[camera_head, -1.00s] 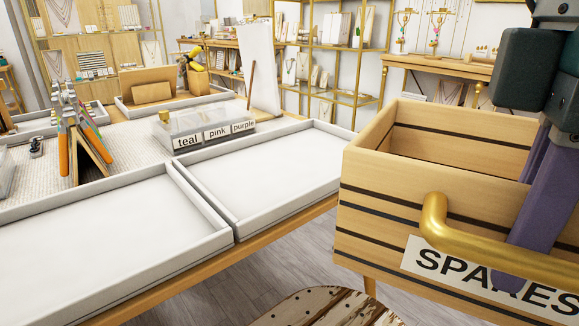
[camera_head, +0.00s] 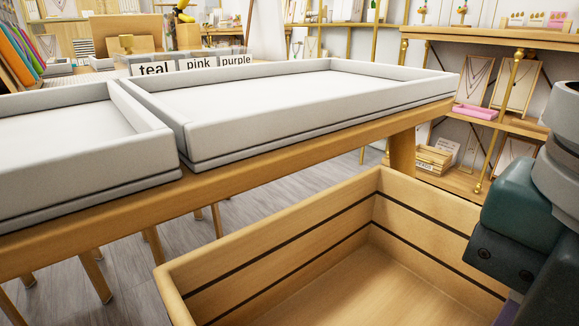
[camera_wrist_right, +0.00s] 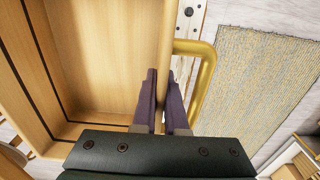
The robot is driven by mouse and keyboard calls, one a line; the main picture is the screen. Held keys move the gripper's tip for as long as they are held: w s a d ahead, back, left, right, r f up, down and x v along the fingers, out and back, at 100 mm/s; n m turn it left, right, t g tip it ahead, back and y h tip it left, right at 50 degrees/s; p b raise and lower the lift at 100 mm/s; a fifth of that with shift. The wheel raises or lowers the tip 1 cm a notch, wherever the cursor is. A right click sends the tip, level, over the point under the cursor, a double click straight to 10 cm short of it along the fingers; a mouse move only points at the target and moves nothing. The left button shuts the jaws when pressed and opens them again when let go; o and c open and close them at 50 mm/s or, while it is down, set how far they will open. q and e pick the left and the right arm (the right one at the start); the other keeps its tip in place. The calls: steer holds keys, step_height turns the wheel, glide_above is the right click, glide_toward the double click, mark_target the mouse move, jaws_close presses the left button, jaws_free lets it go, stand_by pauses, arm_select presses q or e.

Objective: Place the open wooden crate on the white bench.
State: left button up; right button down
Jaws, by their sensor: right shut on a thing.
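The open wooden crate (camera_head: 275,245) has pale slatted walls with dark gaps. In the head view it is at the bottom right, below the table edge, and its inside looks empty where it shows. In the right wrist view the crate (camera_wrist_right: 95,60) fills the left. My right gripper (camera_wrist_right: 162,85) is shut on its wall, one finger inside and one outside, beside the brass handle (camera_wrist_right: 207,75). In the head view my right wrist hides the crate's right part. My left gripper is not in view. I cannot make out a white bench.
A wooden table (camera_head: 300,150) with white trays (camera_head: 300,105) crosses the head view behind the crate. A wooden shelf with necklace displays (camera_head: 510,85) stands at the back right. Grey floor (camera_head: 240,205) shows between. A woven rug (camera_wrist_right: 265,85) lies beyond the handle in the wrist view.

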arm_select(q)
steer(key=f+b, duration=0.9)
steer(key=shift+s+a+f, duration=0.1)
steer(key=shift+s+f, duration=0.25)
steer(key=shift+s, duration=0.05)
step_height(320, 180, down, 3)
steer(key=b, duration=0.3)
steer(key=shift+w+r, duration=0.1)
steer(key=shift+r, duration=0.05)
arm_select(e)
step_height(320, 180, down, 20)
steer(key=shift+s+f, duration=0.1)
steer(key=shift+f, duration=0.05)
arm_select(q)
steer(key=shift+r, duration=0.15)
arm_select(e)
steer(key=c, duration=1.4)
jaws_free()
steer(key=shift+f, duration=0.1)
steer(key=o, duration=0.4)
steer(key=shift+o, duration=0.2)
